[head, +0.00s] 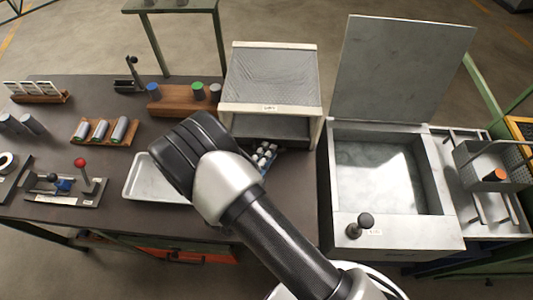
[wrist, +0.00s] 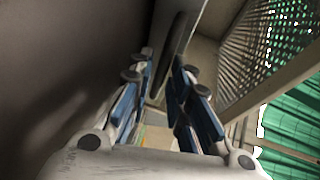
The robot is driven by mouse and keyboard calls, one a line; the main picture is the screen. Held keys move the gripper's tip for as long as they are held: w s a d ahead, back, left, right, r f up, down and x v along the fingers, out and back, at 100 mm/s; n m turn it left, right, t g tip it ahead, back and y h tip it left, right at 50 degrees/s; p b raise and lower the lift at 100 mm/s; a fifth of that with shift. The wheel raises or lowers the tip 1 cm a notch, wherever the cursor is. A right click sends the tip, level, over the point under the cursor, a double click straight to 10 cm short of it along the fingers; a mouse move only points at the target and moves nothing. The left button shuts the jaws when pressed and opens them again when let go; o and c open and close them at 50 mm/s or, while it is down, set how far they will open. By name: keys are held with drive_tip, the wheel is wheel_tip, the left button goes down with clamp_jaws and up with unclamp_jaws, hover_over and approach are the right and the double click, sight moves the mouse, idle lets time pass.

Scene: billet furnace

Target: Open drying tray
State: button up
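A pale-framed box with a grey mesh-like top (head: 270,75) stands at the back centre of the bench and may hold the drying tray. Its front label is too small to read. My gripper (head: 265,155) is low at the box's front, mostly hidden behind my wrist. In the wrist view my gripper (wrist: 163,65) has its blue-padded fingers apart. A grey upright panel and a dark elongated bar (wrist: 178,45) show between and beyond the fingertips. I cannot tell whether the fingers touch the bar. A perforated panel (wrist: 262,50) is at the right.
A shallow white tray (head: 145,182) lies left of my wrist, partly hidden. A grey furnace-like box (head: 337,190) with its lid (head: 400,70) raised stands right. Wooden racks with cylinders (head: 105,132) and a red-knobbed fixture (head: 75,190) are on the bench's left.

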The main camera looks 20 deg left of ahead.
drive_tip(key=shift+c, duration=0.5)
clamp_jaws()
